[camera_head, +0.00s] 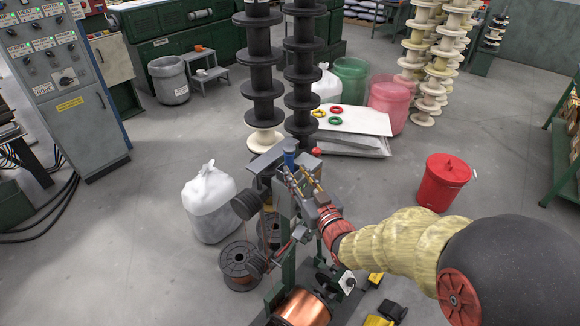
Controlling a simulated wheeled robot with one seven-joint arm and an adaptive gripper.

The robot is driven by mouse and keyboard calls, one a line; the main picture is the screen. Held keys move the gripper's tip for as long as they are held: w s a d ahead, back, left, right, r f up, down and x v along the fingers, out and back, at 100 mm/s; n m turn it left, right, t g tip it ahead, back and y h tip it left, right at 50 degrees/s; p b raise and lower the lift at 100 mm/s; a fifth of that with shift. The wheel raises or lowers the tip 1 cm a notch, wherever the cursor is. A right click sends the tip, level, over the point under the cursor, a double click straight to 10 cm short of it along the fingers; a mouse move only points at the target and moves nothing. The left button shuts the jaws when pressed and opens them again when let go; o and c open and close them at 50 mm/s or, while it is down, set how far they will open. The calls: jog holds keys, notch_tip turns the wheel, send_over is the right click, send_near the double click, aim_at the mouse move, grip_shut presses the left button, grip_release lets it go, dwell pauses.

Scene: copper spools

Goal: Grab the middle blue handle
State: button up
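A small blue handle (290,157) stands upright on the grey and green spool machine in the middle of the view. My arm reaches in from the lower right, and my gripper (304,183) is at the machine, just below and to the right of the blue handle. The fingers look slim and brownish and point up toward the handle. They are too small and cluttered to tell whether they are open or shut, or whether they touch the handle. No other blue handle can be made out clearly.
A red knob (316,151) sits right of the blue handle. A white sack (209,203) is left, a red bin (443,182) right.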

aim_at(291, 164)
jog(key=b+x, duration=0.1)
jog(key=x, duration=0.5)
jog(key=shift+w+r, duration=0.1)
jog(key=shift+w, duration=0.3)
jog(key=shift+c, duration=0.8)
grip_shut()
